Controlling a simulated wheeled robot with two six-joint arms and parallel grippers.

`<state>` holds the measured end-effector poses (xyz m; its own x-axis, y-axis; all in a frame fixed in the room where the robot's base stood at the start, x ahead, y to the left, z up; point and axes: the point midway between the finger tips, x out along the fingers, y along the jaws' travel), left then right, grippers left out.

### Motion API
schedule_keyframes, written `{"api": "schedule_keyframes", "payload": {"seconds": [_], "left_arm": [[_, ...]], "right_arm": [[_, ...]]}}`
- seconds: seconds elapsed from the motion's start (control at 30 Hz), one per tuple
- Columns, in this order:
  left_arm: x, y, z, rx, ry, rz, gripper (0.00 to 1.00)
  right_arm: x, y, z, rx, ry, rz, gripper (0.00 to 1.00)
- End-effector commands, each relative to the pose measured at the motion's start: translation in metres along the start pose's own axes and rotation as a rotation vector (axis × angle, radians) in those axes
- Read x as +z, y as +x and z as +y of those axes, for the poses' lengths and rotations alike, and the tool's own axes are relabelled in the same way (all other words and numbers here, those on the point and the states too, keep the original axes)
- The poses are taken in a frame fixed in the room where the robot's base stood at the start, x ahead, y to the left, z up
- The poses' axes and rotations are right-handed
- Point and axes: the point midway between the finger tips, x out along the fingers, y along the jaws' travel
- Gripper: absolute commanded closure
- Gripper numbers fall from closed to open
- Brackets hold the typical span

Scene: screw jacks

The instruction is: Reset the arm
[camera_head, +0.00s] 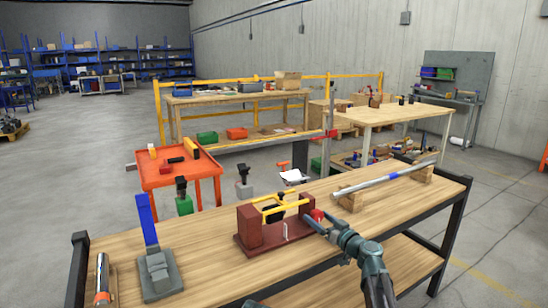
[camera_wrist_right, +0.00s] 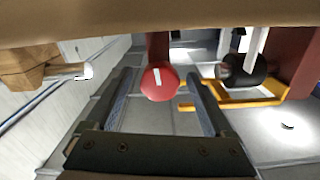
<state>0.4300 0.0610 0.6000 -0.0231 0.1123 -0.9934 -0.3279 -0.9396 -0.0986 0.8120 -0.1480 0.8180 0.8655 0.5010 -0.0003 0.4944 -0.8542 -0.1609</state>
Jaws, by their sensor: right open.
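My right gripper (camera_head: 318,226) reaches in from the lower right at the front of the bench, by the right end of the dark red fixture (camera_head: 262,248). It is open in the right wrist view (camera_wrist_right: 158,88), with two fingers apart. A round red knob (camera_wrist_right: 160,82) with a white mark shows between and beyond the fingers. I cannot tell whether they touch it. The knob also shows in the head view (camera_head: 317,214). The fixture carries a yellow frame (camera_head: 285,207) and a black part.
A metal tube (camera_head: 385,178) lies on wooden blocks at right. An orange cart (camera_head: 182,170) stands behind. The bench's front middle is clear.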

Motion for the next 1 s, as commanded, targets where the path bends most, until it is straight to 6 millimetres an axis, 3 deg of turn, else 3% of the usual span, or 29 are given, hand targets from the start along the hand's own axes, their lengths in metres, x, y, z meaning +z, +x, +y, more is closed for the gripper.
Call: {"api": "schedule_keyframes", "payload": {"seconds": [0.03,0.1,0.4,1.0], "left_arm": [[0.000,0.000,0.000,0.000,0.000,0.000,0.13],[0.000,0.000,0.000,0.000,0.000,0.000,0.13],[0.000,0.000,0.000,0.000,0.000,0.000,0.13],[0.000,0.000,0.000,0.000,0.000,0.000,0.13]], "right_arm": [[0.000,-0.016,-0.001,0.004,0.006,0.001,0.13],[0.000,-0.029,-0.002,0.003,0.008,0.000,0.13],[0.000,-0.067,-0.001,0.002,0.010,0.000,0.13],[0.000,-0.076,0.000,-0.001,0.011,-0.001,0.13]]}}
